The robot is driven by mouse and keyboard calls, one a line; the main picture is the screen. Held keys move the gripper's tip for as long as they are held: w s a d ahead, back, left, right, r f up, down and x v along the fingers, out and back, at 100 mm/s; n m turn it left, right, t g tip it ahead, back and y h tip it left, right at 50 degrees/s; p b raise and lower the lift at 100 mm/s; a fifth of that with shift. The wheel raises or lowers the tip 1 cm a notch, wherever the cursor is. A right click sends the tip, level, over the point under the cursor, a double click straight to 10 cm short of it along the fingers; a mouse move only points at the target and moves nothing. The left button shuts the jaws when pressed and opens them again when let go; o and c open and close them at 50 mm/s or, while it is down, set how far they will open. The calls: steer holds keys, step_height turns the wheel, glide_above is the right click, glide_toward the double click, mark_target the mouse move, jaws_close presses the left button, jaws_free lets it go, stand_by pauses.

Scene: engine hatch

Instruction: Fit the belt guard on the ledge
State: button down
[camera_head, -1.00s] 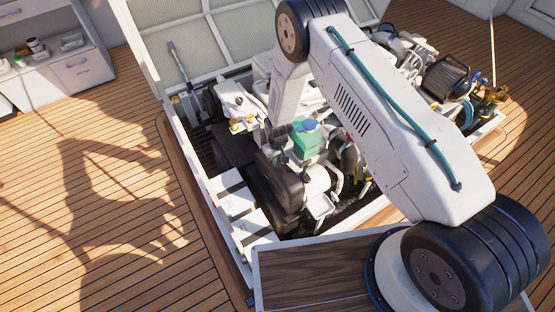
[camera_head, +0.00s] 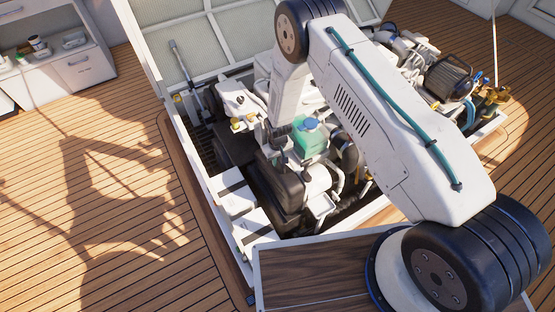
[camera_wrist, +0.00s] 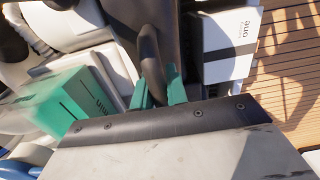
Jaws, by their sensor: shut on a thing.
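The belt guard, a dark, rounded cover, shows in the head view (camera_head: 281,184) inside the open engine hatch. In the wrist view a dark part with a curved handle (camera_wrist: 151,55) runs up from my fingers. My gripper (camera_wrist: 160,88) is shut on that handle, with a green finger on each side of it. In the head view my gripper is mostly hidden by my arm and the engine parts. I cannot clearly make out the ledge or whether the guard touches it.
White boxes with dark bands (camera_head: 262,224) stand along the hatch's left side; one is beside the guard in the wrist view (camera_wrist: 227,45). A green box (camera_head: 309,141) stands close to the guard's right. The raised hatch lid (camera_head: 185,50) is behind. Open deck (camera_head: 110,200) lies left.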

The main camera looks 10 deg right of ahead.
steer(key=shift+f, duration=0.15)
steer(key=c, duration=1.3)
jaws_free()
steer(key=shift+r, duration=3.9)
